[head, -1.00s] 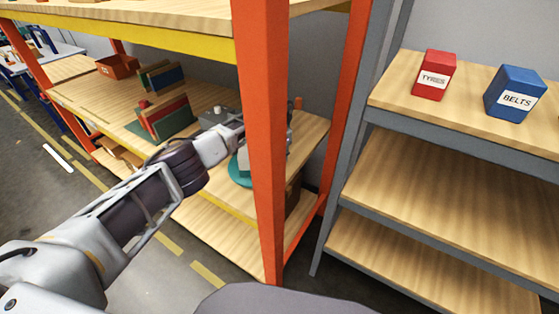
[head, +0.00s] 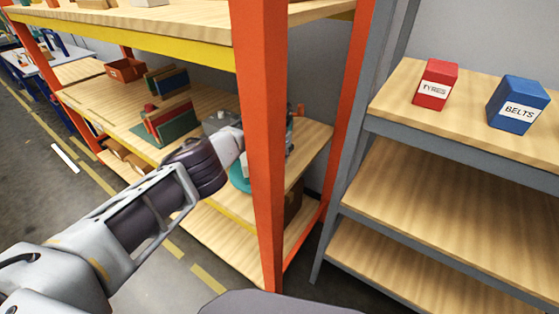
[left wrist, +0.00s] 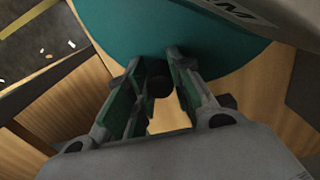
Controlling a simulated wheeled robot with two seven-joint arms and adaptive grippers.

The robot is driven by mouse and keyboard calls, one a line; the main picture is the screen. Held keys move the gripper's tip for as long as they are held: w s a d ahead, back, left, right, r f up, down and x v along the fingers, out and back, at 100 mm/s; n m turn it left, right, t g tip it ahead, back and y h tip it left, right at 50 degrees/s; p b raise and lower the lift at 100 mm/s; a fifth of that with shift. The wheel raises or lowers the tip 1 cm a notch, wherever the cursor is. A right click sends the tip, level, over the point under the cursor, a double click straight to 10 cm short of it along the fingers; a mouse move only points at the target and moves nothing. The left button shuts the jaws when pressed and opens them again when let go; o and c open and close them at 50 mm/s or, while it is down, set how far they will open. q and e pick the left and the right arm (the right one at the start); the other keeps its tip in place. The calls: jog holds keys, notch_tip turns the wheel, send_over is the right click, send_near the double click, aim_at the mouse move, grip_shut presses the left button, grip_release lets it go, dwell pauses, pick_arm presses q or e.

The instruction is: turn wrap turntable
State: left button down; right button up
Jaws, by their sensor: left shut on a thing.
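The teal wrap turntable (left wrist: 125,25) fills the upper middle of the left wrist view, with its curved edge toward my gripper. In the head view only a teal strip of it (head: 238,177) shows on the middle shelf, beside the orange post. My left gripper (left wrist: 158,92) is at the turntable's near edge, its fingers closed around a small dark round knob (left wrist: 159,86). How the knob joins the disc is hidden. In the head view my left arm reaches in from the left, and its gripper is mostly hidden behind the post. My right gripper is not in view.
The orange post (head: 258,170) stands close to my left arm. A grey lettered thing (left wrist: 245,12) is above the disc. Green and red upright boards (head: 168,121) and an orange bin (head: 126,70) share the shelf. A grey rack with red (head: 436,84) and blue (head: 517,103) boxes stands right.

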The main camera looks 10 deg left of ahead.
pick_arm(q)
jog(key=c, duration=1.6)
grip_release()
jog(key=o, duration=0.4)
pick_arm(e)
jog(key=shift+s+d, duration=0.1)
pick_arm(q)
jog(key=shift+d+r, duration=0.1)
jog(key=shift+r, duration=0.1)
